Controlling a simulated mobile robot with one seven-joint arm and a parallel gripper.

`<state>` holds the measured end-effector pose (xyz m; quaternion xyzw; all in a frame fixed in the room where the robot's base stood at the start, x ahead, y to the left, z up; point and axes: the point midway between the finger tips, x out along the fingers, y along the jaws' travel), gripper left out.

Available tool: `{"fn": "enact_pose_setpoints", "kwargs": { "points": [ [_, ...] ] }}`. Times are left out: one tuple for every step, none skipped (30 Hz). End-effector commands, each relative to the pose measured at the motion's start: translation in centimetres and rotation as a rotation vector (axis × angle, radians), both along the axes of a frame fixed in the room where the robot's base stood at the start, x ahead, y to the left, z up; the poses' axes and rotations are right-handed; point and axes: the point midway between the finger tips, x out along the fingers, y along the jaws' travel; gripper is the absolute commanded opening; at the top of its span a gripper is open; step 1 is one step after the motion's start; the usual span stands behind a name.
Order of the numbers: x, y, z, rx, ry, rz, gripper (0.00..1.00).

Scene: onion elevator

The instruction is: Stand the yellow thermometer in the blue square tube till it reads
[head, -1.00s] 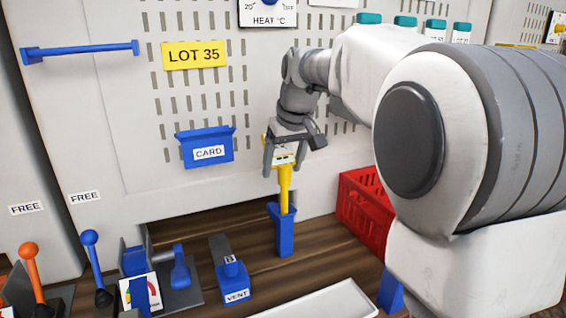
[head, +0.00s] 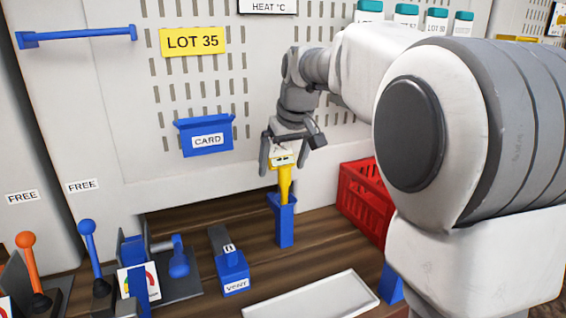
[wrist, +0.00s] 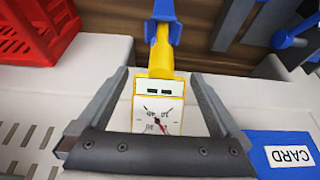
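The yellow thermometer (head: 285,180) stands upright with its stem down in the mouth of the blue square tube (head: 284,225). The lower stem is hidden inside the tube. In the wrist view, the thermometer's white dial face (wrist: 158,115) is visible with a red needle, and the blue tube (wrist: 164,12) shows at the top. My gripper (head: 290,150) is over the thermometer's head, one finger on each side. In the wrist view, narrow gaps show between the fingers (wrist: 160,80) and the head, so the gripper looks open around it.
A red crate (head: 365,200) stands to the right, and a white tray (head: 318,300) lies in front. A blue VENT block (head: 230,270) and levers (head: 90,245) are to the left. A blue CARD holder (head: 207,140) is on the panel behind.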

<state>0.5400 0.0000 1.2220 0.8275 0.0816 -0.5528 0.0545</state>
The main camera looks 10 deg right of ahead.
Motion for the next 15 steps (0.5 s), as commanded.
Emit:
{"fn": "enact_pose_setpoints", "kwargs": {
  "points": [
    [0.0,0.0,0.0,0.000,0.000,0.000,1.00],
    [0.0,0.0,0.0,0.000,0.000,0.000,1.00],
    [0.0,0.0,0.0,0.000,0.000,0.000,1.00],
    [0.0,0.0,0.0,0.000,0.001,0.000,1.00],
    [0.0,0.0,0.0,0.000,0.001,0.000,1.00],
    [0.0,0.0,0.1,0.000,0.000,0.000,1.00],
    [-0.1,0.0,0.3,0.000,0.000,0.000,1.00],
    [-0.1,0.0,0.5,0.000,-0.001,0.000,1.00],
    [-0.3,-0.1,0.8,-0.001,-0.002,0.000,1.00],
    [-0.4,-0.1,1.2,-0.001,-0.001,0.000,1.00],
    [-0.6,-0.1,1.6,-0.001,-0.002,0.000,1.00],
    [-0.8,-0.2,2.4,0.000,-0.004,0.000,1.00],
    [-1.1,-0.2,3.0,0.000,-0.004,0.000,1.00],
    [-1.3,-0.3,3.6,0.000,-0.005,0.000,1.00],
    [-1.7,-0.4,4.5,0.000,-0.004,0.000,1.00]
  ]
}}
